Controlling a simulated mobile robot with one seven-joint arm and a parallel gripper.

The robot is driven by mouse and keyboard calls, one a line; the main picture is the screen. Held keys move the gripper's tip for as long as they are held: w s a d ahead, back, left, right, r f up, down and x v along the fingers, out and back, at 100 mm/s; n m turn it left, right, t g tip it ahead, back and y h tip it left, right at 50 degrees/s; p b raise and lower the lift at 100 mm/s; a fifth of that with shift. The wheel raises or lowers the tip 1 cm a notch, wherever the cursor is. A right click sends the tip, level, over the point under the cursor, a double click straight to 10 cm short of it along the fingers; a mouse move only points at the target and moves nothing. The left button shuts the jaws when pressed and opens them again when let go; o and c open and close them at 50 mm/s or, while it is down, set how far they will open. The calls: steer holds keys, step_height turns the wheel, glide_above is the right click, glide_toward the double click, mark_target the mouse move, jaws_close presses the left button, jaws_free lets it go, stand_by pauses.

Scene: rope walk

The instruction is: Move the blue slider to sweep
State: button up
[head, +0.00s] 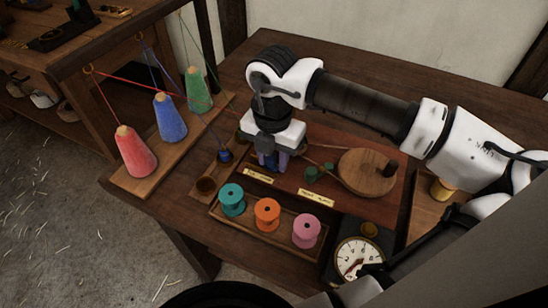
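My gripper (271,164) points down over the left part of a reddish-brown board (345,206), just behind a small yellow label plate (258,176). Bluish-purple patches show at its fingertips; I cannot tell whether they belong to the blue slider or to the fingers. The fingers are small and partly hidden by the gripper body, so their opening is unclear. A second yellow plate (315,197) lies further right. The lettering on both plates is too small to read. A small dark-blue piece (225,155) with a thread sits left of the gripper.
Red (136,152), blue (169,118) and green (199,90) thread cones stand at left, with threads strung above. A tray of teal, orange (267,213) and pink spools lies in front. A round wooden wheel (366,173), green piece (318,172) and dial (358,258) are right.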

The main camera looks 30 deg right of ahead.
steer(key=shift+r+p, duration=1.4)
steer(key=shift+r, duration=2.1)
